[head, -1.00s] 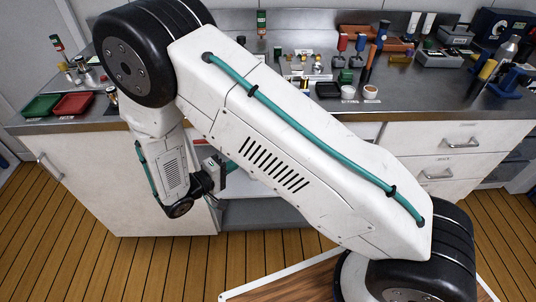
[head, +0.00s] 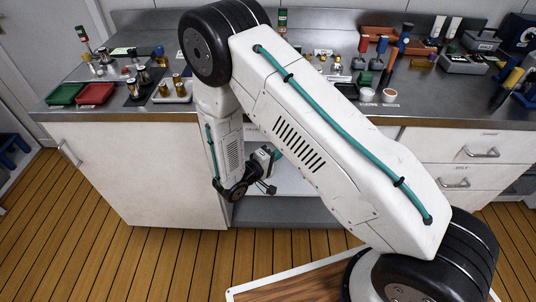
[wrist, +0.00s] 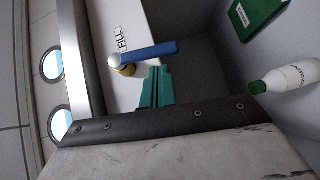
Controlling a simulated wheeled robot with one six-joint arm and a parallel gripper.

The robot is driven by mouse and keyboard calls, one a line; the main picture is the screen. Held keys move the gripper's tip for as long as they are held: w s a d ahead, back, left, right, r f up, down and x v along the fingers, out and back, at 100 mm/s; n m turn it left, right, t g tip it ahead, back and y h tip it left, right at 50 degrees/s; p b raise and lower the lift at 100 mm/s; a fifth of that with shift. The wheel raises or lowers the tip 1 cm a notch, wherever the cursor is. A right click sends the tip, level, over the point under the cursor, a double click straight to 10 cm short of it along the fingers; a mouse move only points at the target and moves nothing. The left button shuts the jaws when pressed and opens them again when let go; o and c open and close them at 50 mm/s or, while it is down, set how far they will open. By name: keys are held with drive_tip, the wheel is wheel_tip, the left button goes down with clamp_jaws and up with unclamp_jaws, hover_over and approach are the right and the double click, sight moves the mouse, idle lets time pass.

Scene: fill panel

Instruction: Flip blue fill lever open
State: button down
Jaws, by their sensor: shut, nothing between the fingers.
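The blue fill lever (wrist: 150,53) shows in the wrist view, extending right from a silver knob end over a brass fitting (wrist: 125,70). A white plate marked FILL (wrist: 121,40) lies behind it. My gripper (wrist: 157,78) has its green fingers together and empty, just below the lever in the picture. I cannot tell whether the fingertips touch it. In the head view my gripper (head: 268,185) is low, in front of the open space under the bench. The lever cannot be made out there.
A white bottle with a green cap (wrist: 287,78) and a green box (wrist: 257,16) are right of the lever. Two round openings (wrist: 52,65) are at left. The bench top (head: 230,112) carries a red tray (head: 95,94), a green tray (head: 65,94) and several tools.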

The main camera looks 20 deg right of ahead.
drive_tip(key=shift+s+d, duration=0.15)
drive_tip(key=shift+d, duration=0.25)
drive_tip(key=shift+f, duration=0.1)
drive_tip(key=shift+s+d+f+n, duration=0.15)
drive_tip(key=shift+s+d, duration=0.05)
drive_tip(key=shift+d, duration=0.2)
drive_tip(key=shift+s+d+f+n, duration=0.15)
drive_tip(key=shift+d, duration=0.2)
drive_tip(key=s+a, duration=0.3)
drive_tip(key=a, duration=1)
